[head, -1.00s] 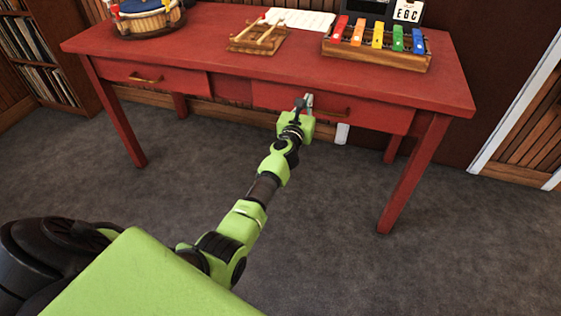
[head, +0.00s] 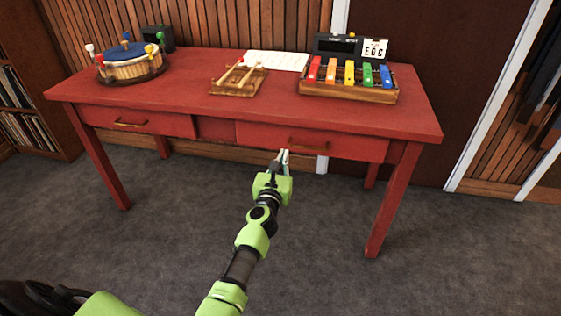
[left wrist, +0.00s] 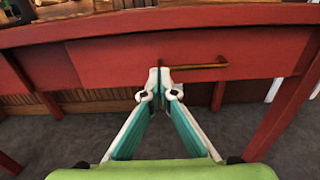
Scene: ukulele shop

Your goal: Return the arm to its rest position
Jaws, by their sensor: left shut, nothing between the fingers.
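My left gripper (head: 283,155) is in front of the right drawer (head: 345,148) of the red table, just below and left of its brass handle (head: 308,146). Its fingers are shut with nothing between them. The left wrist view shows the fingertips (left wrist: 159,72) together, in front of the drawer face (left wrist: 110,62), with the handle (left wrist: 200,66) to their right. The drawer looks closed. My left arm reaches up from the bottom of the head view. My right gripper is not in view.
The red table (head: 200,105) holds a round wooden drum-like piece (head: 135,69), a small wooden rack with mallets (head: 238,80), a white sheet (head: 277,61) and a colored-bar xylophone (head: 348,90). A record shelf (head: 25,110) stands at left. The carpet in front is clear.

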